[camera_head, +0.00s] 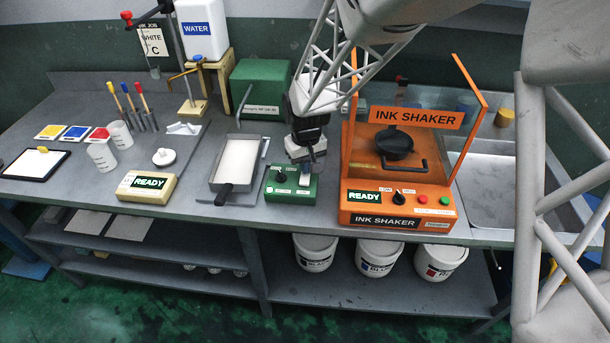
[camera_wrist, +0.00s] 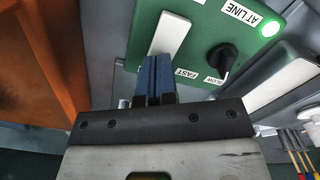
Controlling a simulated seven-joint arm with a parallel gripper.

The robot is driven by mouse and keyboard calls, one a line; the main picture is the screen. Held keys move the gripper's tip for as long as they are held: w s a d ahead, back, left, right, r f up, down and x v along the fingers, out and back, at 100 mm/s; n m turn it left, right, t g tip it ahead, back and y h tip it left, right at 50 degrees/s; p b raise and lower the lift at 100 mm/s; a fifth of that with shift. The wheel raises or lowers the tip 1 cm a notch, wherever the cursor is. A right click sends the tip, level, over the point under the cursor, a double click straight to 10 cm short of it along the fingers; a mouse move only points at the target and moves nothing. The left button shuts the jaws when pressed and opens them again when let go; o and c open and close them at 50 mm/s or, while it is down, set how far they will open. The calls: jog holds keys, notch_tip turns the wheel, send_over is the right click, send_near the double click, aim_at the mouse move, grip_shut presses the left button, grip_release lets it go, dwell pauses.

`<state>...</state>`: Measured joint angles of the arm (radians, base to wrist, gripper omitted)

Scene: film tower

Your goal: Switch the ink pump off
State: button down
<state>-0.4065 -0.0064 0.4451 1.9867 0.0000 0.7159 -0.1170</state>
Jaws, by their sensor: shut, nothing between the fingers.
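The ink pump's green control box (camera_head: 292,193) stands on the bench left of the orange ink shaker. In the wrist view the box (camera_wrist: 205,20) carries a long white rocker switch (camera_wrist: 171,33), a black knob (camera_wrist: 222,57) marked FAST and SLOW, and a lit green lamp (camera_wrist: 268,30) beside an AT LINE label. My gripper (camera_head: 314,166) points down over the box's right part. Its blue fingers (camera_wrist: 156,66) are together and empty, at one end of the rocker. I cannot tell whether they touch it. The white switch also shows in the head view (camera_head: 304,180), partly behind the fingers.
The orange ink shaker (camera_head: 385,197) stands close on the right, its raised frame near my arm. A metal tray (camera_head: 238,160) with a black-handled tool lies left of the box. A green cabinet (camera_head: 261,84) stands behind. A beige READY box (camera_head: 146,187) is farther left.

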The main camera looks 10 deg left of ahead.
jog(key=shift+r, duration=3.15)
jog(key=shift+s, duration=0.1)
jog(key=shift+s+a+r, duration=0.1)
jog(key=shift+s+a, duration=0.15)
jog(key=s+d+r+m+t, duration=0.1)
jog(key=s+d+r+m, duration=0.2)
jog(key=s+d+r, duration=1.05)
jog(key=s+d+m+t, duration=0.1)
jog(key=s+d+m, duration=0.2)
jog(key=s+d, duration=0.9)
jog(key=shift+s+d+r+t, duration=0.2)
jog(key=shift+s+r+t, duration=0.15)
jog(key=shift+s, duration=0.85)
jog(key=shift+w+r, duration=0.1)
